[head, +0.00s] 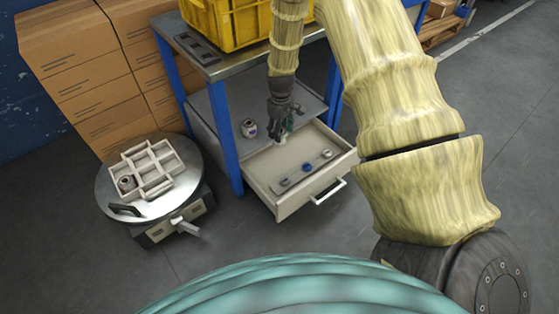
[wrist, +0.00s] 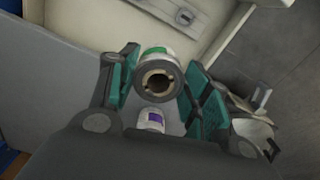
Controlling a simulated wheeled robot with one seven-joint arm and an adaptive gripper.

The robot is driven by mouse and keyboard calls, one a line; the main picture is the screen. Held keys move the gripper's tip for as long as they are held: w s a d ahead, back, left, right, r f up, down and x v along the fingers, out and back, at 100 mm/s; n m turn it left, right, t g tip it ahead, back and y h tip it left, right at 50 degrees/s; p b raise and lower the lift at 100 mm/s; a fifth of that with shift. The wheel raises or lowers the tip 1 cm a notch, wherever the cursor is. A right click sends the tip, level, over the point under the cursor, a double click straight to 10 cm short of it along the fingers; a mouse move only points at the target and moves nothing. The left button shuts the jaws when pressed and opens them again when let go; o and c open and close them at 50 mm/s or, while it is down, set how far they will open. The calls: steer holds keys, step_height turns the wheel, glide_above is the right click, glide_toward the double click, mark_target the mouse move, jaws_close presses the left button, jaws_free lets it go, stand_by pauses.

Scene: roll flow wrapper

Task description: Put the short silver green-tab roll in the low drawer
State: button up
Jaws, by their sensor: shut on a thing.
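My gripper (head: 283,112) hangs above the back of the open low drawer (head: 263,163), under the table. In the wrist view its teal-padded fingers (wrist: 160,85) are shut on a short silver-white roll (wrist: 158,76). The roll's hollow dark core faces the camera, and a green tab (wrist: 154,51) shows at its far edge. In the head view the held roll is mostly hidden by the fingers. The drawer floor holds a strip with a blue piece (head: 307,167) and a pale piece (head: 326,153).
A purple-tab roll (head: 249,128) stands on the lower shelf (head: 218,112), left of my gripper; it also shows in the wrist view (wrist: 152,121). A blue table leg (head: 222,137) is near. A round turntable (head: 110,192) with a divided tray stands left. A yellow crate (head: 235,22) is above.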

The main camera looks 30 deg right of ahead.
steer(key=f+b, duration=0.2)
steer(key=f, duration=0.4)
steer(key=f+b, duration=0.3)
steer(key=f, duration=0.3)
steer(key=w+f+b, duration=0.1)
steer(key=f+b, duration=0.2)
steer(key=f, duration=0.3)
steer(key=shift+f, duration=0.1)
steer(key=o, duration=1.1)
step_height(320, 180, up, 12)
steer(key=p, duration=0.6)
